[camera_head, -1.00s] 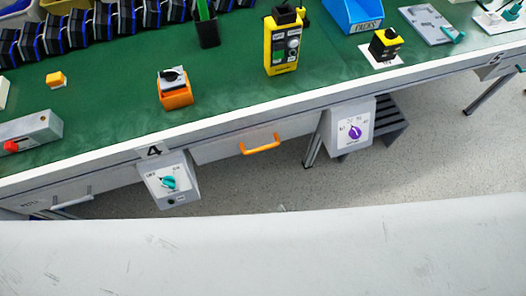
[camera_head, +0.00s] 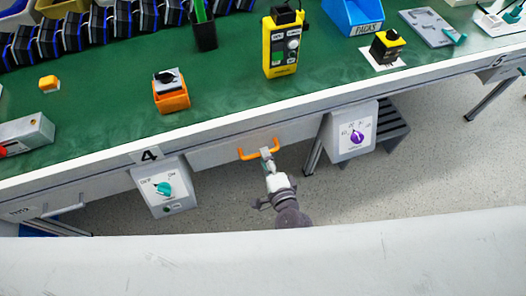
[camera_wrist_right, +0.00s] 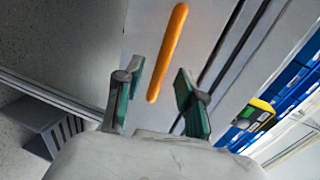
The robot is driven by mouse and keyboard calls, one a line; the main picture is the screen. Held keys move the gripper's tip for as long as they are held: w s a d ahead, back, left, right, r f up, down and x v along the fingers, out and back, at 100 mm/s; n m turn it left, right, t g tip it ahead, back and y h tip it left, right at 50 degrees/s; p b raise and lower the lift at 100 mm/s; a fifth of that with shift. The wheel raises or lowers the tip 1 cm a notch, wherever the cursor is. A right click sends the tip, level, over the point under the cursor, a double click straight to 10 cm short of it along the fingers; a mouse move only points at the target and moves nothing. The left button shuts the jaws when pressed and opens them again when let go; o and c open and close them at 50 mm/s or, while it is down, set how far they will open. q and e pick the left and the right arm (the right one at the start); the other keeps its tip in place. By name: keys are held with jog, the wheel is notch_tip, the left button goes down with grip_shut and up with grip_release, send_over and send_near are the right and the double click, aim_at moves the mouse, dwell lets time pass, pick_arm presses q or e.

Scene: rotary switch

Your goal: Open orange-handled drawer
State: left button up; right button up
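The orange handle (camera_head: 259,149) is on the front of a grey drawer (camera_head: 215,154) under the green bench. The drawer front looks flush with the bench. My right gripper (camera_head: 268,154) is at the handle in the head view, coming from below. In the right wrist view the orange handle (camera_wrist_right: 167,52) runs lengthwise between and beyond the two green-padded fingers of my right gripper (camera_wrist_right: 160,95). The fingers are apart, with gaps on both sides of the handle. My left gripper is in neither view.
A box with a teal rotary switch (camera_head: 162,188) hangs left of the drawer. A box with a purple rotary switch (camera_head: 357,136) hangs to its right.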

jog(key=shift+x, duration=1.55)
grip_shut()
